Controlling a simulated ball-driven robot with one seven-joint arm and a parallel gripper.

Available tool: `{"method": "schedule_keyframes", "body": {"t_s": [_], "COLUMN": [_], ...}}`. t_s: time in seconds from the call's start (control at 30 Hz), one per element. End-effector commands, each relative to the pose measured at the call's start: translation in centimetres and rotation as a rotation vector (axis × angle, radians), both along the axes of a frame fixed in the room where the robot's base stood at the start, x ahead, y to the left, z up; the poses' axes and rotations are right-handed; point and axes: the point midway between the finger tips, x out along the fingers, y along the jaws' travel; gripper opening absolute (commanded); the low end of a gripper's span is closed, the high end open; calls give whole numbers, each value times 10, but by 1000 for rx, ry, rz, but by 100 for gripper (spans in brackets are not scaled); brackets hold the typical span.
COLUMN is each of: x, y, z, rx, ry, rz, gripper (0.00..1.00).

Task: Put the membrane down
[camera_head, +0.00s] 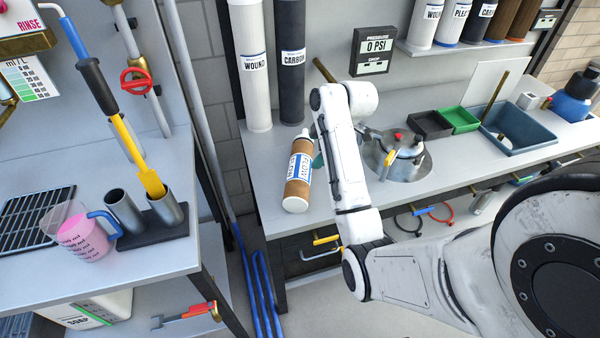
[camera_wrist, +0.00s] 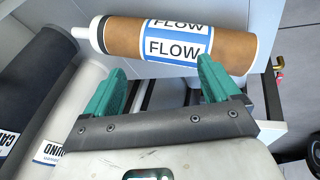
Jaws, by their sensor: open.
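The membrane is a brown tube (camera_head: 299,182) with a white and blue FLOW label and a pale nozzle at its top end. In the head view it is on the grey counter near the front edge, left of my arm, its lower end at the counter top. I cannot tell whether it is fully upright or slightly tilted. In the wrist view the membrane (camera_wrist: 236,50) crosses just beyond my fingertips. My gripper (camera_wrist: 162,72) has its two teal fingers apart with nothing clasped between them. In the head view my arm mostly hides the gripper.
White WOUND (camera_head: 249,80) and dark CARBON (camera_head: 291,80) tubes stand behind the membrane. A gap separates this counter from the left one.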

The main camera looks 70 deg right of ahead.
Motion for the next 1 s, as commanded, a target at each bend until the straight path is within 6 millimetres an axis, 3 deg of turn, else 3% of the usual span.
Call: {"method": "schedule_keyframes", "body": {"t_s": [0.3,0.5,0.73,1.0], "x": [-6,-9,-7,13], "y": [14,21,22,13], "z": [-6,-5,-8,-40], "rx": [-424,-632,-716,-716], "ry": [51,100,126,127], "rz": [664,972,1097,1098], "gripper": [89,89,89,89]}}
